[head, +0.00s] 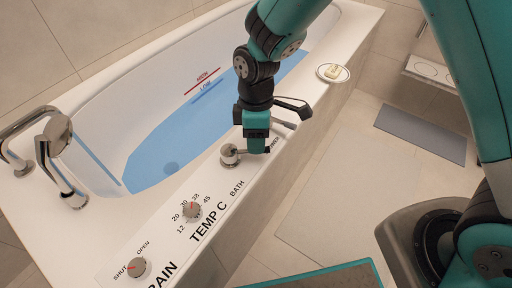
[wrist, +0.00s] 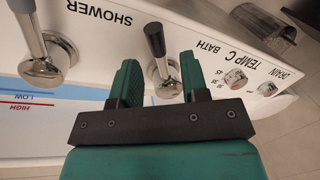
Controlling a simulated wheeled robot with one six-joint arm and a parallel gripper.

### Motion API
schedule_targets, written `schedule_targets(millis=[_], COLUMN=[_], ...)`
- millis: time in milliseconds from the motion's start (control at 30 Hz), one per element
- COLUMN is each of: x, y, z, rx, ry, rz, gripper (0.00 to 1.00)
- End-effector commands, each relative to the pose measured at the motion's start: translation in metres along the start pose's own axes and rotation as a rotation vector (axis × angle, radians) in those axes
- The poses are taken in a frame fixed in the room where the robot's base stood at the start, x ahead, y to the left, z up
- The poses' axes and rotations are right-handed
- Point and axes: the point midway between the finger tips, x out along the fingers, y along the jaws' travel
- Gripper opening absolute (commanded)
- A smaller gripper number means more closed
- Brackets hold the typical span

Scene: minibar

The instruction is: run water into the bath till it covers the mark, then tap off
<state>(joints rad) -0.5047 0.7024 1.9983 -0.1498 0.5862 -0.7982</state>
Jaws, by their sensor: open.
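The white bath (head: 95,100) holds blue water (head: 185,140). On its far inner wall are a red HIGH line (head: 203,81) and a blue LOW line (head: 207,92); both show, and the water's edge lies close to the LOW line. A chrome spout (head: 62,160) stands at the left end; I cannot tell if water runs from it. My gripper (head: 257,148) is open above the near rim. In the wrist view its fingers (wrist: 160,85) stand either side of a chrome lever with a black handle (wrist: 155,40), between the SHOWER and BATH labels. Contact is unclear.
A temperature knob (head: 192,210) and a drain knob (head: 134,268), its red mark toward SHUT, sit on the rim. A larger chrome fitting (wrist: 48,65) stands left of the lever in the wrist view. A soap dish (head: 333,74) is further along. A grey mat (head: 422,133) lies on the floor.

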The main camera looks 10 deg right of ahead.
Motion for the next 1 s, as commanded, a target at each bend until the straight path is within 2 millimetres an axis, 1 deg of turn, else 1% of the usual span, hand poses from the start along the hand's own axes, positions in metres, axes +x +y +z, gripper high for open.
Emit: schedule_targets(millis=[33,100,200,500,533,567,600,667,700,1000], x=[0.009,0.016,0.021,0.023,0.023,0.023,0.023,0.023,0.023,0.022], y=[0.0,0.0,0.0,0.0,0.0,0.0,0.0,0.0,0.0,-0.002], z=[0.0,0.0,0.0,0.0,0.0,0.0,0.0,0.0,0.0,-0.003], rx=[0.0,0.0,0.0,0.0,0.0,0.0,0.0,0.0,0.0,0.006], ry=[-0.002,-0.001,-0.001,0.0,0.0,0.0,0.0,0.0,0.001,0.002], rz=[-0.002,-0.001,0.0,0.001,0.001,0.001,0.001,0.001,0.001,0.0], gripper=[0.41,0.41,0.41,0.41,0.39,0.32,0.23,0.09,0.0,0.0])
